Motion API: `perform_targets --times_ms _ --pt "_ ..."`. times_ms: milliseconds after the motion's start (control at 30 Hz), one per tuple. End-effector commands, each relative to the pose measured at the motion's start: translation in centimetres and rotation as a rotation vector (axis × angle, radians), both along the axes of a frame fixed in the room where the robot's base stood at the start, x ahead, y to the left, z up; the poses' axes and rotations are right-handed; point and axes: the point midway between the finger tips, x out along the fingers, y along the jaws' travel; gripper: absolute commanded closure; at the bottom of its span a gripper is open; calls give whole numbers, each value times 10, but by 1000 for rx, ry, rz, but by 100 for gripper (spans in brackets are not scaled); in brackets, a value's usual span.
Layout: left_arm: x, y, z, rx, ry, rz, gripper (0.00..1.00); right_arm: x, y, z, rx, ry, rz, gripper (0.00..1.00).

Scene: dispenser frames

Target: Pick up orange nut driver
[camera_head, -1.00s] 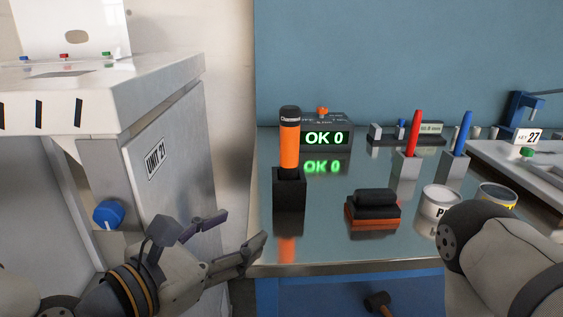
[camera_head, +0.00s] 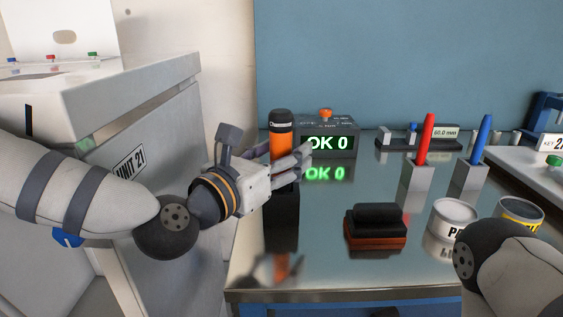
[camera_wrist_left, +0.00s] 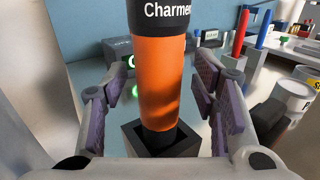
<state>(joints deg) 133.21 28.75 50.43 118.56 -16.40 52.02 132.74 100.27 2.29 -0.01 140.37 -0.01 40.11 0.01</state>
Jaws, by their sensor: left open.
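The orange nut driver (camera_head: 281,132) stands upright in a black square holder (camera_head: 283,217) near the left side of the metal table. It has a black top. In the left wrist view the nut driver (camera_wrist_left: 160,85) stands between the two fingers of my left gripper (camera_wrist_left: 165,110), with a gap on each side. In the head view my left gripper (camera_head: 280,163) is open at the driver, just above the holder, and hides part of the handle. My right gripper is out of view; only part of my right arm shows at the lower right.
A display box (camera_head: 327,137) reading OK 0 stands behind the driver. A black and red block (camera_head: 375,227), a white can (camera_head: 453,220), and red (camera_head: 425,138) and blue (camera_head: 481,137) markers in grey holders are to the right. The UNIT 21 cabinet (camera_head: 165,130) is at left.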

Motion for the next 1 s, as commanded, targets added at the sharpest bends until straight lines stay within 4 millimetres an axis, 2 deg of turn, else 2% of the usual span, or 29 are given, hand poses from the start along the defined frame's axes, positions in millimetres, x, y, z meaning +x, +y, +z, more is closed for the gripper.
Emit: perform_targets --times_ms 167,267,400,433,667,733,1000 --pt "1 0 -1 0 1 0 46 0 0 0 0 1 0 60" --pt "1 0 -1 0 1 0 65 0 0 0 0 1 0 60" --pt "1 0 -1 0 1 0 96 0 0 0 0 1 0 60" --pt "1 0 -1 1 1 0 100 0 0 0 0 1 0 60" --pt "1 0 1 0 -2 1 100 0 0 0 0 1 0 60" --pt "1 0 7 -1 -5 2 100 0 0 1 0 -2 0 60" --pt "0 0 74 -3 -13 3 100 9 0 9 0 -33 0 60"
